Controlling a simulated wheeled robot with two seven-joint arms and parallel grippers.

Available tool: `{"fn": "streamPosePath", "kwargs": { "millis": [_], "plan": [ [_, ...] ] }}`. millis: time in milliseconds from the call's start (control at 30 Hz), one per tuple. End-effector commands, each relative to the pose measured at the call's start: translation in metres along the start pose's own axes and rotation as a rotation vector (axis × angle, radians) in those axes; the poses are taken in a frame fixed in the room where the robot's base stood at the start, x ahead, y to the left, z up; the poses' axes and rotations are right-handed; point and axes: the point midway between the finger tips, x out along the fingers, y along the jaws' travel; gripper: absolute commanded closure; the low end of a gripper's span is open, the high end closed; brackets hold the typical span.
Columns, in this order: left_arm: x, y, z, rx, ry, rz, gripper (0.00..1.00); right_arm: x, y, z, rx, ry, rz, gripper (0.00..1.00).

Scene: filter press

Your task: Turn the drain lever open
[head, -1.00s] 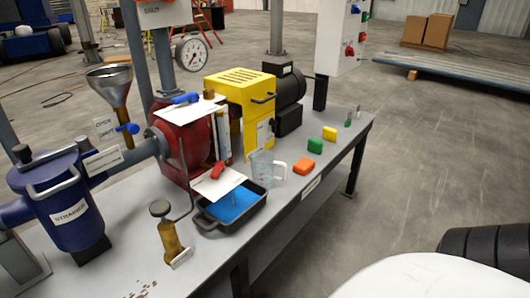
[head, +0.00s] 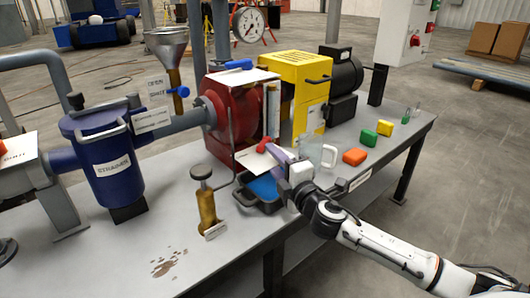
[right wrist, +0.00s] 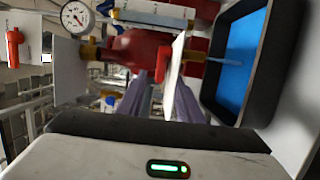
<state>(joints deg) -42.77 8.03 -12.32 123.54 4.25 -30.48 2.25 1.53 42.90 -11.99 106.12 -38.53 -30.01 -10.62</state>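The drain lever, a short red handle (head: 280,152), shows beside a white card (head: 254,158) in front of the red pump casing, above a black tray (head: 246,203) of blue liquid. My right gripper (head: 277,155) reaches in from the right, its fingers at the lever; the head view does not show clear contact. In the right wrist view the two purplish fingers (right wrist: 162,98) are apart, with a white card's edge (right wrist: 176,62) in front of them. My left gripper is not in view.
A clear jug (head: 322,153) stands close to my right gripper. A brass hand pump (head: 206,205) and blue strainer (head: 112,170) stand left. The front left bench is mostly clear.

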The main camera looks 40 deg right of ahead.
Motion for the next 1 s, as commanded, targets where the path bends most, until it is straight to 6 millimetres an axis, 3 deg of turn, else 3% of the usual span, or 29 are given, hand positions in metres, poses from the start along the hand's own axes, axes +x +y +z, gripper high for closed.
{"fn": "streamPosePath", "kwargs": {
  "millis": [100,300,733,933,1000],
  "plan": [
    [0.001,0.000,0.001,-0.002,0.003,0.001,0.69,0.021,0.000,0.000,-0.001,-0.002,0.002,0.67],
    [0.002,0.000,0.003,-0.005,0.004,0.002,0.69,0.044,-0.001,0.000,0.001,-0.001,0.000,0.67],
    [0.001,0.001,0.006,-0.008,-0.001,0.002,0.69,0.053,-0.001,0.000,0.002,0.000,-0.002,0.67],
    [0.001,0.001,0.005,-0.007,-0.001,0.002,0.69,0.052,-0.001,0.000,0.002,0.000,-0.002,0.99],
    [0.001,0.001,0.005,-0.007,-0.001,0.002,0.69,0.052,-0.001,0.000,0.002,0.000,-0.002,1.00]
  ]
}}
